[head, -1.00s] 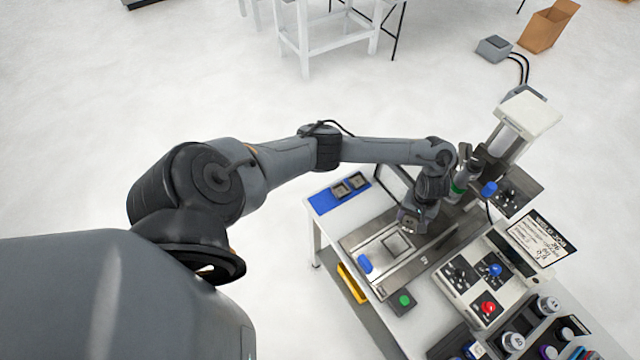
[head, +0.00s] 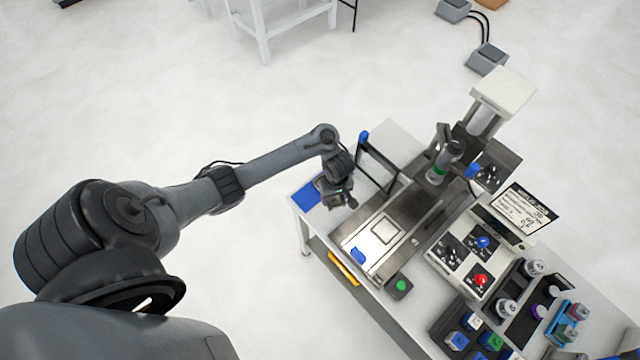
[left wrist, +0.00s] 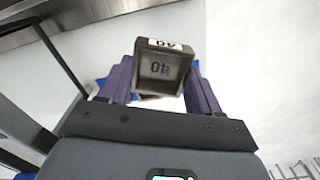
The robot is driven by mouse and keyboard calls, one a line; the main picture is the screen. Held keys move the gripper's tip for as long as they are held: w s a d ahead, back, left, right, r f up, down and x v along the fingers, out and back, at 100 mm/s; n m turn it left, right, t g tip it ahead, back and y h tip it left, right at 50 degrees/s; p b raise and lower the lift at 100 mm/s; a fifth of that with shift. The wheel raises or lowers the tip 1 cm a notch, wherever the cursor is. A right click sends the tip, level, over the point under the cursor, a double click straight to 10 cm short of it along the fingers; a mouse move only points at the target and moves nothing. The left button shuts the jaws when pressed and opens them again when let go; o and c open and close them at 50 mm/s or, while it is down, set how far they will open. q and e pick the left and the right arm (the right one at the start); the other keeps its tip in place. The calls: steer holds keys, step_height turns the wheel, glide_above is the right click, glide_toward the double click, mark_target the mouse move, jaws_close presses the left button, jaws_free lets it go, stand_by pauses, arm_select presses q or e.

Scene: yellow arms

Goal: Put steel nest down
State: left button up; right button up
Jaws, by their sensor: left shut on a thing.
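My left gripper (head: 338,196) is shut on the steel nest (left wrist: 160,70), a small grey square tray marked 40. In the left wrist view the nest is tilted between the two purple fingers. In the head view the gripper is over or beside the blue mat (head: 306,198) at the table's left corner. The gripper hides part of the mat, and I cannot make out the nest there. Blue also shows behind the nest in the left wrist view. I cannot tell whether the nest touches the mat. My right gripper is not in view.
A steel fixture plate (head: 362,243) with a square outline lies right of the gripper. A black frame (head: 378,165) stands behind the gripper. A press (head: 490,110), a control box (head: 465,255) with coloured knobs and a green button (head: 400,286) are further right.

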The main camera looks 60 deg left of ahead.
arm_select(q)
steer(key=shift+s+a+f, duration=0.1)
steer(key=shift+s+f, duration=0.05)
steer(key=shift+f, duration=0.05)
steer(key=b, duration=0.5)
glide_above(306, 197)
step_height(306, 197, down, 7)
steer(key=shift+r, duration=0.1)
step_height(306, 197, down, 4)
steer(key=shift+r+b, duration=0.2)
steer(key=shift+b, duration=0.5)
steer(key=shift+f, duration=0.2)
steer(key=shift+f, duration=0.15)
steer(key=o, duration=1)
steer(key=shift+o, duration=0.2)
